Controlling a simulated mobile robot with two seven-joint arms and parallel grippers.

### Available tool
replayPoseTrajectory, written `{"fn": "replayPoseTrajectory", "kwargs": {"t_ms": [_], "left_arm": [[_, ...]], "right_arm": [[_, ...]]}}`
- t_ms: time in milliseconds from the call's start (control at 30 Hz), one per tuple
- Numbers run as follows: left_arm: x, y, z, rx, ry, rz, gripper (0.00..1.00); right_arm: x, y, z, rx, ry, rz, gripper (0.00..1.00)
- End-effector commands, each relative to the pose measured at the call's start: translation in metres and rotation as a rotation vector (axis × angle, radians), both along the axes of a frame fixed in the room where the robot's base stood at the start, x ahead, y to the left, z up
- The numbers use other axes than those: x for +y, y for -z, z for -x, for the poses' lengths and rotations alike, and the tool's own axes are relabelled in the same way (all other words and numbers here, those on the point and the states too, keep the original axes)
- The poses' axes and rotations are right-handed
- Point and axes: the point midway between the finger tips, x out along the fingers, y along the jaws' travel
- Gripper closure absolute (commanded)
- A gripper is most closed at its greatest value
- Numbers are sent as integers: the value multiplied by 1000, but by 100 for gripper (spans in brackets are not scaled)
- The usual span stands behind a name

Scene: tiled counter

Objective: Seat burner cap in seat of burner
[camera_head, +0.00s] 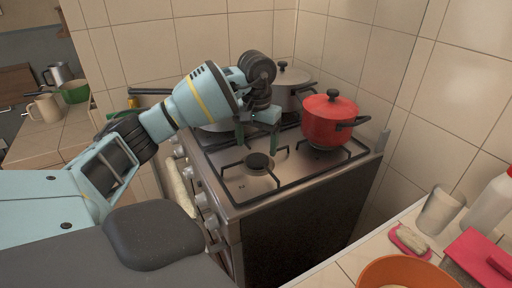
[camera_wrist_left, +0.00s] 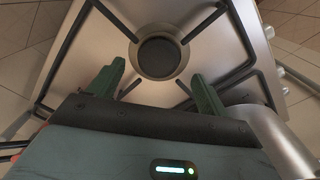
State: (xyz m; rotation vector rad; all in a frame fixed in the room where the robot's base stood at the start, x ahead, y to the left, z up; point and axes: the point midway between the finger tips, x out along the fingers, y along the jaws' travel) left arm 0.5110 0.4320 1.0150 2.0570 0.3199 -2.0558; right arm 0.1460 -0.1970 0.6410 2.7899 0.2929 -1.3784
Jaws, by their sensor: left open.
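The dark round burner cap (camera_head: 258,161) lies on the front burner of the stove, between the black grate bars. In the left wrist view the cap (camera_wrist_left: 158,56) shows as a dark disc inside the paler burner ring (camera_wrist_left: 140,68), roughly centred. I cannot tell whether it lies fully flush. My left gripper (camera_head: 257,141) is open and empty, with its green fingers pointing down above and slightly behind the cap. In the left wrist view its two fingers (camera_wrist_left: 157,84) stand apart on either side below the burner, not touching the cap. My right gripper is not in view.
A red lidded pot (camera_head: 328,122) stands at the back right of the stove. A grey pot (camera_head: 290,88) and a pan (camera_head: 217,127) stand behind my gripper. Knobs (camera_head: 209,222) line the stove's front. The counter at right holds an orange bowl (camera_head: 410,270) and a cup (camera_head: 440,210).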

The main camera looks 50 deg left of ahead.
Motion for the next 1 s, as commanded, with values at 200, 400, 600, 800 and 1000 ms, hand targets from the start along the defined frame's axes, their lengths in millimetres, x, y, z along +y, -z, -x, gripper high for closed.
{"fn": "replayPoseTrajectory", "kwargs": {"t_ms": [200,400,600,800,1000], "left_arm": [[0,-51,-1,-7,0,1,22],[0,-80,0,-5,0,0,22],[0,-89,0,-1,0,2,22],[0,-89,0,2,0,2,22],[0,-89,0,1,0,1,22]], "right_arm": [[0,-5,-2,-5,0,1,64],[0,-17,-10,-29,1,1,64],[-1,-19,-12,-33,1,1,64],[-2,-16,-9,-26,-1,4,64],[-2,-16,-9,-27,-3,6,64]]}}
